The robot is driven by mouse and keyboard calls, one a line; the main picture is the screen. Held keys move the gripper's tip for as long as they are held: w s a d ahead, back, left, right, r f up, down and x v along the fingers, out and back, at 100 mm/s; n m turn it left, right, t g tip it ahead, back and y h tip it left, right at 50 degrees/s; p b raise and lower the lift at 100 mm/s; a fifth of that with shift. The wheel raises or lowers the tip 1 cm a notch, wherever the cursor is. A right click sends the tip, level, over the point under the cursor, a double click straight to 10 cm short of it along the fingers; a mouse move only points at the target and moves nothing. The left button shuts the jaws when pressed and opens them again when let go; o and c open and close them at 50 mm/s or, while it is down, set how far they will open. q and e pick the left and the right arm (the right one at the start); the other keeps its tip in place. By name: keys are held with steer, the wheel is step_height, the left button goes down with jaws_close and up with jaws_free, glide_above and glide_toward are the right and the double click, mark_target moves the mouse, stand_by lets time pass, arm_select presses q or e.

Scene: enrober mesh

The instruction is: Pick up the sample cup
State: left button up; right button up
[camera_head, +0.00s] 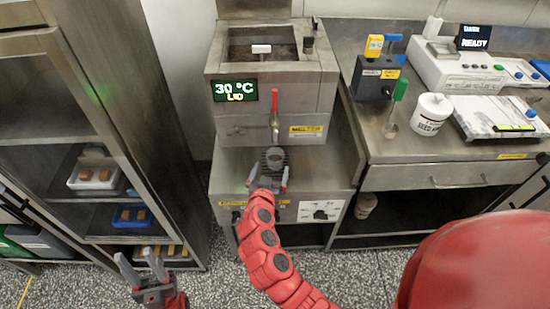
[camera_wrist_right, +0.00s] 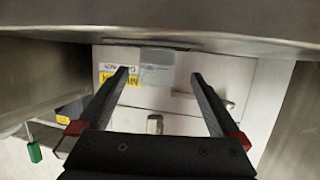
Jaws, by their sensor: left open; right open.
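A small grey cup (camera_head: 275,157), which looks like the sample cup, stands under the tap (camera_head: 274,122) of the melter (camera_head: 230,128). It stands on a dark grate, and its lower part is hard to make out. My right gripper (camera_head: 268,180) is open in front of the cup, its fingers spread to either side and pointing toward the melter. In the right wrist view the open fingers (camera_wrist_right: 163,75) have nothing clearly held between them; I cannot clearly pick out the cup there. My left gripper (camera_head: 140,263) is open and empty, low over the floor at the left.
A shelf rack (camera_head: 75,130) with trays stands at the left. At the right, a bench (camera_head: 450,145) carries a dark box (camera_head: 372,79), a white tub (camera_head: 431,112) and a white instrument (camera_head: 455,68). Open floor lies in front.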

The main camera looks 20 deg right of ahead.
mark_target(274, 166)
steer(key=shift+w+d+f, duration=0.3)
steer(key=shift+w+d, duration=0.05)
steer(key=shift+w, duration=0.15)
steer(key=shift+w+d, duration=0.2)
steer(key=shift+w, duration=0.05)
steer(key=p+x, duration=0.1)
steer(key=x, duration=0.2)
steer(key=shift+d+f+p, duration=0.1)
steer(key=shift+p, duration=0.2)
steer(key=shift+w+d+f, duration=0.25)
steer(key=shift+w+d, duration=0.05)
steer(key=shift+w, duration=0.25)
steer(key=shift+c, duration=0.2)
steer(key=c, duration=1.4)
